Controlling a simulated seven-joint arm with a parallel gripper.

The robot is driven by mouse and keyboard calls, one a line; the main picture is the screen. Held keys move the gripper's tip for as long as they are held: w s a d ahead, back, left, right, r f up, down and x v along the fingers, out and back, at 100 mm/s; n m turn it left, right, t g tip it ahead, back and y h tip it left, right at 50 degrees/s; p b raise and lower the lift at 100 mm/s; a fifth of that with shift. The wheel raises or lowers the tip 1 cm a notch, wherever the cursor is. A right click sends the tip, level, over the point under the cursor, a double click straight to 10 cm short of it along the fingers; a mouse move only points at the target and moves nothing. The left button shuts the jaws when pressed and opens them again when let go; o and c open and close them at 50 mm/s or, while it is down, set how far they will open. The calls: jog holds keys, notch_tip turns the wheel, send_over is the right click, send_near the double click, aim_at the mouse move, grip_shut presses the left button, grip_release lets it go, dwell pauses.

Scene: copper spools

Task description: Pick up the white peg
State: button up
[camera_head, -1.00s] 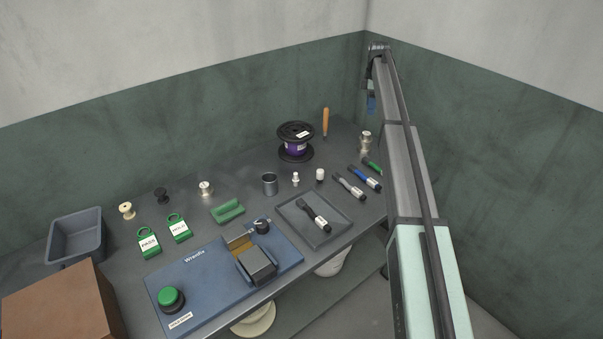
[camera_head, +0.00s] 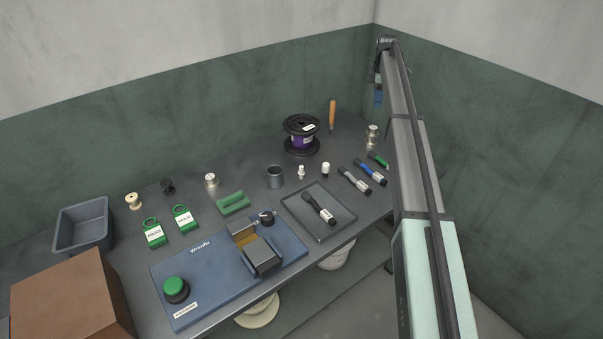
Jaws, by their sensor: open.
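A small all-white peg (camera_head: 301,172) stands upright on the dark bench, right of the grey metal cup. Close to its right stands another small white piece (camera_head: 325,169) with a darker lower part. My gripper (camera_head: 378,98) hangs at the far end of my raised arm, at the upper right, small and seen against the wall. It is well away from both white pieces and holds nothing that I can see. Its fingers are too small to make out clearly.
The grey cup (camera_head: 275,177), black spool with purple winding (camera_head: 301,134) and orange-handled tool (camera_head: 332,114) stand around the peg. A tray (camera_head: 340,228) with a dark marker lies in front. More markers (camera_head: 354,181) lie to the right. A blue fixture (camera_head: 205,290) fills the front.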

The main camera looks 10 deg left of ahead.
jog(key=shift+a, duration=0.1)
jog(key=s+a+n, duration=0.1)
jog(key=s+a, duration=0.2)
jog(key=a, duration=1)
jog(key=m, duration=0.1)
send_over(301, 166)
notch_tip(301, 166, down, 4)
jog(key=f+m, duration=0.1)
jog(key=f, duration=0.2)
jog(key=f+m, duration=0.1)
jog(key=f, duration=0.2)
jog(key=f+m, duration=0.1)
jog(key=f, duration=0.2)
jog(key=shift+d+m, duration=0.35)
jog(key=shift+m, duration=0.05)
jog(key=shift+s+a+f, duration=0.1)
jog(key=shift+a+f, duration=0.05)
jog(key=shift+f, duration=1.2)
jog(key=shift+a+f, duration=0.1)
jog(key=shift+f, duration=1.2)
grip_shut()
